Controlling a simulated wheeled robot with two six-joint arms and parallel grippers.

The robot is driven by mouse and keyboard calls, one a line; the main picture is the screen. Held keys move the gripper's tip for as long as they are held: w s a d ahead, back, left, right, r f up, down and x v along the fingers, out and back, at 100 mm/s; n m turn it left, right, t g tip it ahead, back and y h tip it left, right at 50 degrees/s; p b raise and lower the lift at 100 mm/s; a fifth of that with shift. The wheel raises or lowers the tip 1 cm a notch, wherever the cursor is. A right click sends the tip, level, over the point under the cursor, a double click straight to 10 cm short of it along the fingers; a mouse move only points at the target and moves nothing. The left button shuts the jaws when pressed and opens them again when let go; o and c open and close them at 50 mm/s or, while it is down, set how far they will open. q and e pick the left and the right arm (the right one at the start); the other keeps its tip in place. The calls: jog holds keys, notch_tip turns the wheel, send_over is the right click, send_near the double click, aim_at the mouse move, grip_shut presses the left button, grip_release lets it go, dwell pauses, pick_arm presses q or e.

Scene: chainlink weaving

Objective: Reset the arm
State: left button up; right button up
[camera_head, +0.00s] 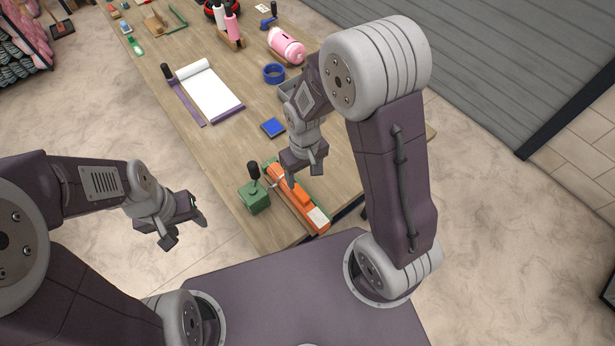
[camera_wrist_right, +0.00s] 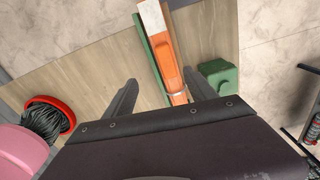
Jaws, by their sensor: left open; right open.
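My left gripper (camera_head: 184,224) is open and empty, over the floor to the left of the table. My right gripper (camera_head: 300,178) is open above the near end of the table. An orange bar-shaped tool with a white end (camera_head: 305,205) lies in a green holder on the table, just below the right gripper. In the right wrist view the orange tool (camera_wrist_right: 168,60) passes between the two spread fingers (camera_wrist_right: 162,92). They look apart from it; the exact gap cannot be told.
The wooden table (camera_head: 225,165) bears a green block with a black knob (camera_head: 255,197), a blue square (camera_head: 273,127), a blue ring (camera_head: 274,73), a white sheet (camera_head: 208,90) and a pink cylinder (camera_head: 287,46). Open floor (camera_head: 490,230) lies to the right.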

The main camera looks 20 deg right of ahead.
jog(key=s+d+r+m+t, duration=0.1)
jog(key=s+d+r+m, duration=0.2)
jog(key=s+d+r, duration=0.4)
pick_arm(q)
notch_tip(320, 180, down, 8)
jog(key=b, duration=0.8)
jog(key=shift+s+r, duration=0.2)
pick_arm(e)
notch_tip(320, 180, down, 10)
jog(key=a, duration=0.1)
jog(key=shift+s+a+r, duration=0.2)
jog(key=shift+s+a, duration=0.1)
pick_arm(q)
jog(key=shift+w, duration=0.1)
pick_arm(e)
jog(key=shift+w, duration=0.1)
pick_arm(q)
jog(key=shift+d, duration=0.1)
pick_arm(e)
jog(key=shift+o, duration=0.4)
